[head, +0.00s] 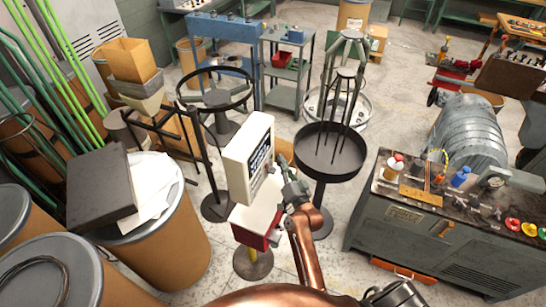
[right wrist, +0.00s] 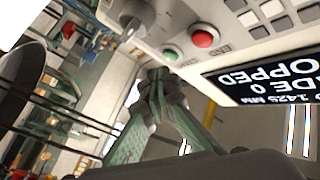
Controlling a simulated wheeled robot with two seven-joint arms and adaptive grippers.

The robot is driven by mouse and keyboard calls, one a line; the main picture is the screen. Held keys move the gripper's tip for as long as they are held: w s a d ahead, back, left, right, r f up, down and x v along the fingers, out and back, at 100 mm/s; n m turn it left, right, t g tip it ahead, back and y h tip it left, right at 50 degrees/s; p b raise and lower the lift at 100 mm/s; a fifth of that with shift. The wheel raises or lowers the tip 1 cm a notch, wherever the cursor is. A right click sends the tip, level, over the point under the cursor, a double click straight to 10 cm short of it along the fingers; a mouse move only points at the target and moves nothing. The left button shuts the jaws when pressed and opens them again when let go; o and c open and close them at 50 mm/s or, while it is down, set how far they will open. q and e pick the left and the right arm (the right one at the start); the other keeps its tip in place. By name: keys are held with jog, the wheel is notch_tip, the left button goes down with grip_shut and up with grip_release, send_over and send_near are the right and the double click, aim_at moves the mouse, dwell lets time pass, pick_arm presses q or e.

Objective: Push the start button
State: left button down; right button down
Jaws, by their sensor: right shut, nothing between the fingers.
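The control panel (right wrist: 240,60) fills the upper right of the right wrist view, rotated in the picture. It carries a green button (right wrist: 170,54) beside a red button (right wrist: 202,38). No label beside the green button is readable. My right gripper (right wrist: 157,76) is shut and empty, its fingertips just below the green button in the picture; I cannot tell whether they touch it. In the head view, my right gripper (head: 293,190) is at the right side of the white control box (head: 248,158), and the buttons are not distinguishable there.
The panel's dark screen (right wrist: 265,80) shows partly cut text ending in "OPPED". A white and red box (head: 255,222) sits under the control box. A round black tray stand (head: 345,165) is close on the right. A cluttered workbench (head: 400,215) stands further right.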

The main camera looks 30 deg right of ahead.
jog(key=shift+w+a, duration=0.1)
dwell(0.3)
jog(key=shift+w+a, duration=0.2)
jog(key=shift+w+a+p, duration=0.25)
jog(key=shift+w+p, duration=0.05)
jog(key=shift+p, duration=0.05)
dwell(1.0)
jog(key=shift+s, duration=0.1)
jog(key=shift+s+d, duration=0.5)
jog(key=shift+s, duration=0.05)
jog(key=s+d, duration=0.3)
jog(key=shift+s+d+p, duration=0.15)
jog(key=shift+s+p, duration=0.25)
dwell(0.9)
